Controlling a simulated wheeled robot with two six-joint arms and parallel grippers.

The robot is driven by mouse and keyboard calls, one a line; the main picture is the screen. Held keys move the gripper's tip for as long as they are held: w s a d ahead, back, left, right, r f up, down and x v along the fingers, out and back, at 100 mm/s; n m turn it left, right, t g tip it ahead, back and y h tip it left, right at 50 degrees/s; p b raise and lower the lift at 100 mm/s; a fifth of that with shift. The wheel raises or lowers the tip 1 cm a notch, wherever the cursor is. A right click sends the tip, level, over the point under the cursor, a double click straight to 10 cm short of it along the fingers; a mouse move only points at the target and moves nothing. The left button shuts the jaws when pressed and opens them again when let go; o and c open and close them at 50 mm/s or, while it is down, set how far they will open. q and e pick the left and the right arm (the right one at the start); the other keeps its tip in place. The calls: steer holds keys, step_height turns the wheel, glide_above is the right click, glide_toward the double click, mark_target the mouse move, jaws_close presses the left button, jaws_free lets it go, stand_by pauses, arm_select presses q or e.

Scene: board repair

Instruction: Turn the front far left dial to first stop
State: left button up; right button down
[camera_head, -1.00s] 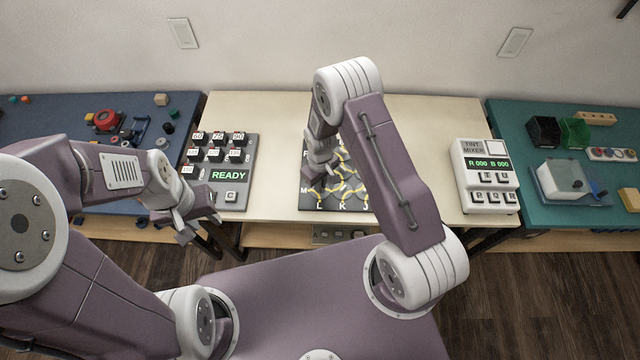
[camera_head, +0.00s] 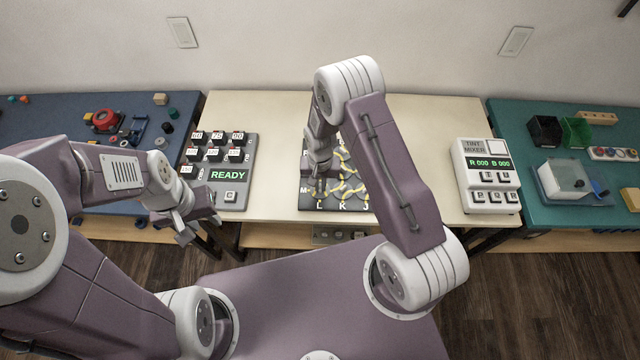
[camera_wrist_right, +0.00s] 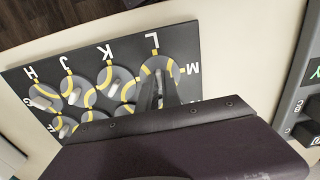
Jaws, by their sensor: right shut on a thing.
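A dark board (camera_head: 365,203) with yellow curved lines, letters and several round dials lies on the middle table. It also shows in the right wrist view (camera_wrist_right: 125,50), where grey raised handles stand on the dials. My right gripper (camera_head: 320,188) points down at the board's front left corner. In the right wrist view its fingers (camera_wrist_right: 160,88) are shut on the handle of the dial (camera_wrist_right: 158,66) between the letters L and M. The fingers hide most of that handle, so its exact angle cannot be told. My left gripper (camera_head: 198,226) is open and empty, left of the middle table.
A keypad panel (camera_head: 240,180) reading READY stands left of the board. A white tint mixer (camera_head: 486,178) stands to the right. Side tables, blue (camera_head: 60,120) and green (camera_head: 520,195), hold small parts. The table between board and mixer is clear.

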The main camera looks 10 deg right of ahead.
mark_target(320, 187)
steer(key=m, duration=0.4)
steer(key=shift+s+m, duration=0.1)
steer(key=shift+m, duration=2.4)
steer(key=c, duration=1.5)
jaws_free()
steer(key=shift+c, duration=0.2)
step_height(320, 187, up, 9)
